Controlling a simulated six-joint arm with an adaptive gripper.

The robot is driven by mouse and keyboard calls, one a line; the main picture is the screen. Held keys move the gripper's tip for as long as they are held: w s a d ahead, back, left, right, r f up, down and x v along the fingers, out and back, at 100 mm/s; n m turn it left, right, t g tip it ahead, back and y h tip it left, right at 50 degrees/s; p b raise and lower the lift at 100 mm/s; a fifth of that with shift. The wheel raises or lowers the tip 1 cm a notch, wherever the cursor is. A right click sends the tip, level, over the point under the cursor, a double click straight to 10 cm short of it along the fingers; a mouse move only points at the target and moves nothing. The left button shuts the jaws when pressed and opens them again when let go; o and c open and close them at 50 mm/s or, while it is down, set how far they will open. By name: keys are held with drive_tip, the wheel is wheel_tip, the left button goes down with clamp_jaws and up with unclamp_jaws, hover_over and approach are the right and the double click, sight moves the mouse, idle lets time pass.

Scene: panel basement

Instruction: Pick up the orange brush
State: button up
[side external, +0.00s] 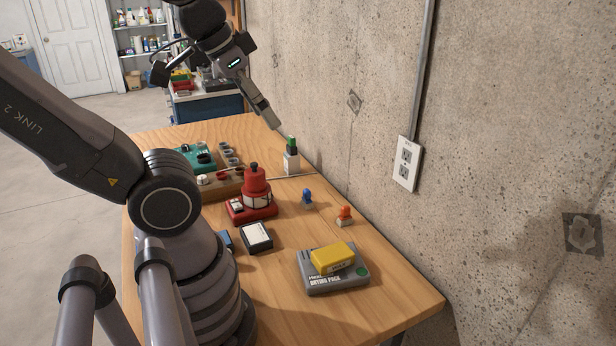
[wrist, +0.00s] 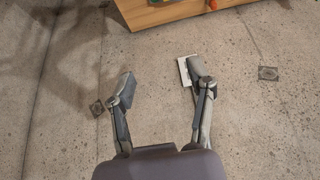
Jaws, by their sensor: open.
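The orange brush (side external: 344,213) is a small piece with an orange top and a pale lower part. It stands on the wooden table near the wall-side edge in the side view. In the wrist view, a small orange patch (wrist: 213,5), probably the brush, shows at the top edge, mostly cut off. My gripper (side external: 272,122) is above the far part of the table, near the wall and well away from the brush. In the wrist view my gripper (wrist: 160,78) has its two fingers spread wide with nothing between them.
A green-capped bottle (side external: 291,158) stands just below my gripper. A small blue piece (side external: 307,198) is beside the brush. A yellow block (side external: 332,258) lies on a grey box (side external: 345,277) in front. The concrete wall with an outlet (side external: 406,164) borders the table's right.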

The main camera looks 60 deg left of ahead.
drive_tip(key=w+a+f+y, duration=0.2)
drive_tip(key=w+a+f, duration=0.2)
drive_tip(key=w+a, duration=0.55)
drive_tip(key=t+h, duration=0.3)
drive_tip(key=t, duration=0.5)
hover_over(344, 207)
drive_tip(key=s, duration=1.2)
wheel_tip(344, 207, down, 28)
drive_tip(key=shift+m, duration=0.3)
drive_tip(key=x, duration=0.9)
drive_tip(key=a+x, duration=0.1)
drive_tip(key=x, duration=0.4)
drive_tip(key=shift+s+f, duration=0.15)
drive_tip(key=shift+f, duration=0.2)
clamp_jaws()
